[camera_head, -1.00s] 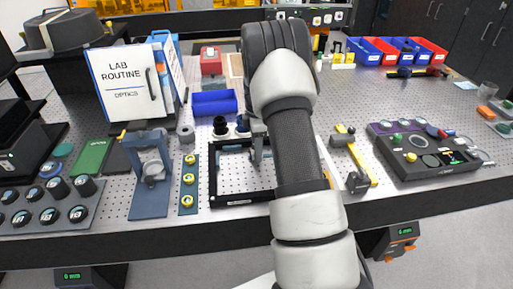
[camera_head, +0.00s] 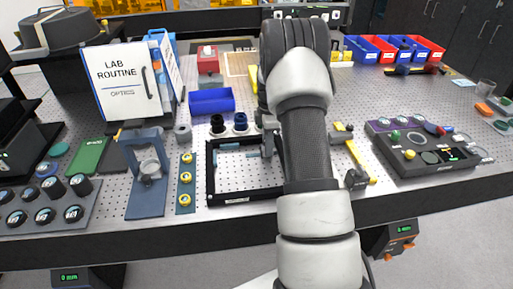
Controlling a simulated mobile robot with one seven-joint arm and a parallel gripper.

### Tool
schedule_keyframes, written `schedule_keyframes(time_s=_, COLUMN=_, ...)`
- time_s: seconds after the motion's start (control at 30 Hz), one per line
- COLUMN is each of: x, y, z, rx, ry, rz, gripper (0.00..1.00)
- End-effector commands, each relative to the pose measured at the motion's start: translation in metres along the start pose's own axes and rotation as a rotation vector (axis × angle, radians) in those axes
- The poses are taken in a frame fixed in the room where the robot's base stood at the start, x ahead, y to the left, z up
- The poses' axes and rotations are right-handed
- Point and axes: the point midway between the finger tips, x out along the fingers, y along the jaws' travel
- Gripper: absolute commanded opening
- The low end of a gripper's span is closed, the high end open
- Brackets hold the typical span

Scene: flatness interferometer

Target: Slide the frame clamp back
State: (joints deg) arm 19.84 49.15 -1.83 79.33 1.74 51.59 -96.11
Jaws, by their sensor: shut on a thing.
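The black rectangular frame (camera_head: 211,175) lies on the perforated optical table in the middle of the view. Its right part is hidden behind my arm. My gripper (camera_head: 269,142) is at the frame's far right part, pointing down and largely covered by my arm. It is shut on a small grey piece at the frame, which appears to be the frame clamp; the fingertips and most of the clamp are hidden. Pale bars show inside the frame near its far side.
Two dark knobs (camera_head: 217,124) stand just behind the frame, with a blue bin (camera_head: 212,101) beyond. A strip with yellow-ringed parts (camera_head: 186,182) lies left of the frame. A yellow-handled tool (camera_head: 360,160) and a dark control box (camera_head: 428,155) lie to the right.

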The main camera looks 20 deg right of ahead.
Motion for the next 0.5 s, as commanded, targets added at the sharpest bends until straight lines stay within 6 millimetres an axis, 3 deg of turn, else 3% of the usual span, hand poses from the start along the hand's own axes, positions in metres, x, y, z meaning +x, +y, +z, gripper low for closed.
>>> schedule_keyframes(time_s=0.1, x=-0.0003, y=0.0006, z=0.0107, rx=0.003, ry=0.000, rz=0.003, gripper=0.00)
schedule_keyframes(time_s=0.37, x=-0.0009, y=0.0005, z=0.0111, rx=0.002, ry=0.000, rz=0.002, gripper=0.00)
schedule_keyframes(time_s=0.4, x=-0.0010, y=0.0005, z=0.0111, rx=0.002, ry=0.000, rz=0.002, gripper=0.34)
schedule_keyframes(time_s=0.5, x=-0.0008, y=0.0005, z=0.0109, rx=0.002, ry=0.000, rz=0.002, gripper=0.50)
